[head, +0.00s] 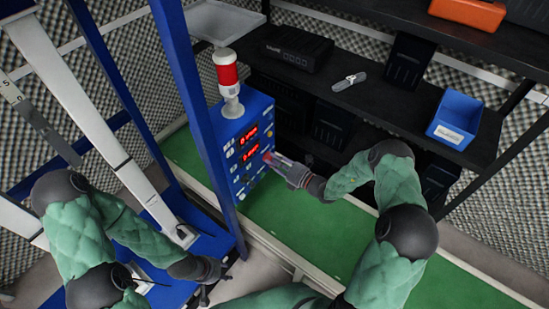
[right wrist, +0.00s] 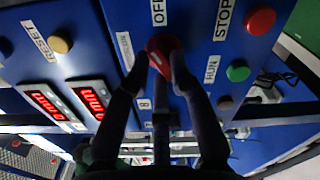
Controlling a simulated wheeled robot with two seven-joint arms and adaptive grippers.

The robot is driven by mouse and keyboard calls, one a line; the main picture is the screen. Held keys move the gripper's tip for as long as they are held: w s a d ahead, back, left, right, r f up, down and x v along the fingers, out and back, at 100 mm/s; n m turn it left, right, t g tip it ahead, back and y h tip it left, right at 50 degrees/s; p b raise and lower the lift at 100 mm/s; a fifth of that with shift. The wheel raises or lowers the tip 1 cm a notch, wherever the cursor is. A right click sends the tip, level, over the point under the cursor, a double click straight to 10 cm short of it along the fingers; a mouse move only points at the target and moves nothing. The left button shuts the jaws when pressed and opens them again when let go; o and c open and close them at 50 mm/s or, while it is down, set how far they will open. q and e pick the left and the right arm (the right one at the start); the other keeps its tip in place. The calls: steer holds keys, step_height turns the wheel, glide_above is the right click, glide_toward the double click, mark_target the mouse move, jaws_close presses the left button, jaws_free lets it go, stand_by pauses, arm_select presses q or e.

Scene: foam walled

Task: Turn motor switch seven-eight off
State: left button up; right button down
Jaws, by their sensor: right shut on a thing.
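The blue control box (head: 232,118) carries red number displays and a red-and-white lamp on top. In the right wrist view a round red switch knob (right wrist: 161,44) sits on the blue panel below an "OFF" label (right wrist: 158,12). A partly hidden label ending in "8" (right wrist: 145,104) is beneath it; I cannot read the rest. A pale mark shows on the knob, but its pointing direction is unclear. My right gripper (head: 272,160) is at the panel's face, its fingers (right wrist: 156,72) shut on the red knob from both sides. My left gripper (head: 204,293) hangs low, away from the panel; its fingers are unclear.
Near the knob are a yellow reset button (right wrist: 60,44), a red stop button (right wrist: 261,21) and a green run button (right wrist: 238,71). A blue post (head: 190,110) stands just left of the box. A dark shelf (head: 400,105) with a blue bin (head: 456,116) is behind my right arm.

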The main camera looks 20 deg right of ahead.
steer(key=m+p, duration=0.2)
steer(key=m, duration=0.3)
steer(key=shift+d+m, duration=0.15)
steer(key=shift+m, duration=0.15)
stand_by(0.4)
steer(key=c, duration=1.1)
jaws_free()
steer(key=v, duration=1.2)
